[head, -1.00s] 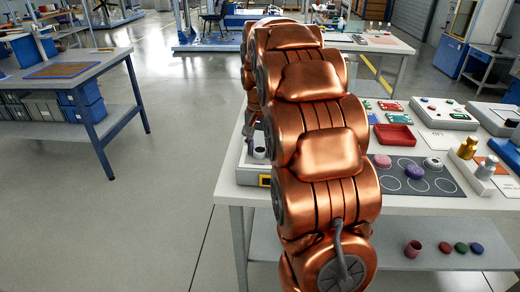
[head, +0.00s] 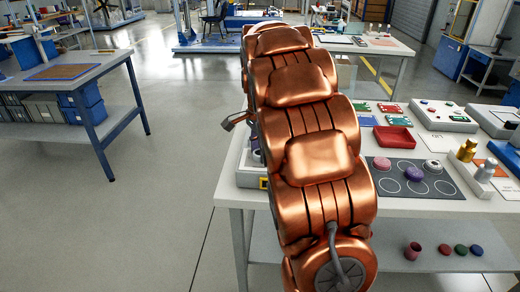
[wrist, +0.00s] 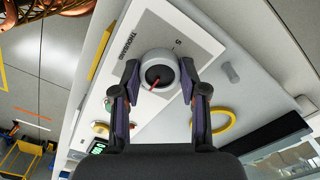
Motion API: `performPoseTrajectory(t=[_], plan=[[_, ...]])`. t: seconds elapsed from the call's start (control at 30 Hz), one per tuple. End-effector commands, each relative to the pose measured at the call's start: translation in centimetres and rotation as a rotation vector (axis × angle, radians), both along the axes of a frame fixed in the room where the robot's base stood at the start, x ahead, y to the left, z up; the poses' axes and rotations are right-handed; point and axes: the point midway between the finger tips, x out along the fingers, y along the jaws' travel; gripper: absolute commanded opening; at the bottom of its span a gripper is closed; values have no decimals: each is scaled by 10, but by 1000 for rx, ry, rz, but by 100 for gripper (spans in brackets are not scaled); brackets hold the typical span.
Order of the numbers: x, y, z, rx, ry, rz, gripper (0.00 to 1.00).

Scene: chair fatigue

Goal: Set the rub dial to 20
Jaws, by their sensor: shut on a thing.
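A round grey dial (wrist: 159,70) with a dark centre and a red pointer stands on a white panel plate (wrist: 190,38) in the wrist view. The pointer points toward the lower left of the picture. Print reading "THOUSAND" and a single digit show near the dial. My gripper (wrist: 160,79) has one finger on each side of the dial and is shut on it. In the head view my copper arm hides the dial and most of the device (head: 248,172) at the table's left end.
In the wrist view a yellow ring (wrist: 226,121) lies right of the fingers, and a green-lit display (wrist: 97,149) is at lower left. In the head view a red tray (head: 394,139) and a dark mat with pucks (head: 440,188) lie right of my arm.

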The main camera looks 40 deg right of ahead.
Motion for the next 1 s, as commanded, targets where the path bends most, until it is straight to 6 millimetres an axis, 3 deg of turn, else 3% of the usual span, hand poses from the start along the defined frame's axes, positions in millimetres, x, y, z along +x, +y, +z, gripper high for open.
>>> performPoseTrajectory(t=[0.63,0.67,0.9,1.0], plan=[[0,0,0,0,-2,-53,8],[0,0,0,0,-2,-53,44],[0,0,0,0,-1,-53,68],[0,0,0,0,0,-52,68]])
